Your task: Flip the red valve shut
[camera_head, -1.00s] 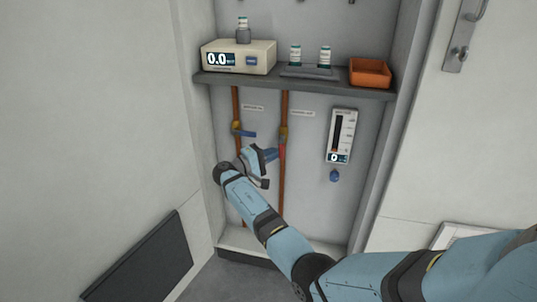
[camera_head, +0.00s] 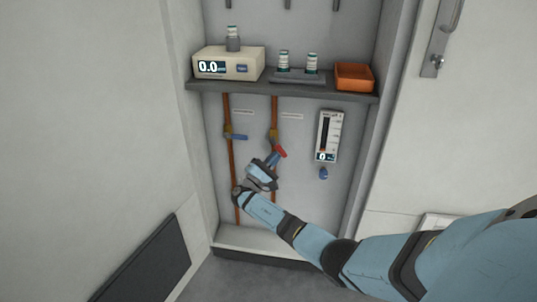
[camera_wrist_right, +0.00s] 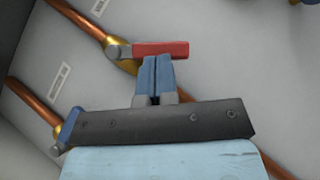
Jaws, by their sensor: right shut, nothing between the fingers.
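The red valve handle (camera_head: 280,151) sits on a brass valve body (camera_head: 273,136) on the right copper pipe, below the shelf. It slants down and to the right, at an angle to the pipe. In the wrist view the red handle (camera_wrist_right: 160,49) lies level across the picture, pointing right from its pivot. My right gripper (camera_head: 273,159) is shut and empty, just below the handle. Its blue fingertips (camera_wrist_right: 156,62) are together at the handle's lower edge; I cannot tell whether they touch. My left gripper is not in view.
A left copper pipe (camera_head: 231,175) has a valve with a blue handle (camera_head: 237,137). A gauge (camera_head: 327,135) with a blue knob (camera_head: 323,173) hangs to the right. The shelf (camera_head: 285,88) above carries a meter (camera_head: 228,63), vials and an orange bin (camera_head: 354,77).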

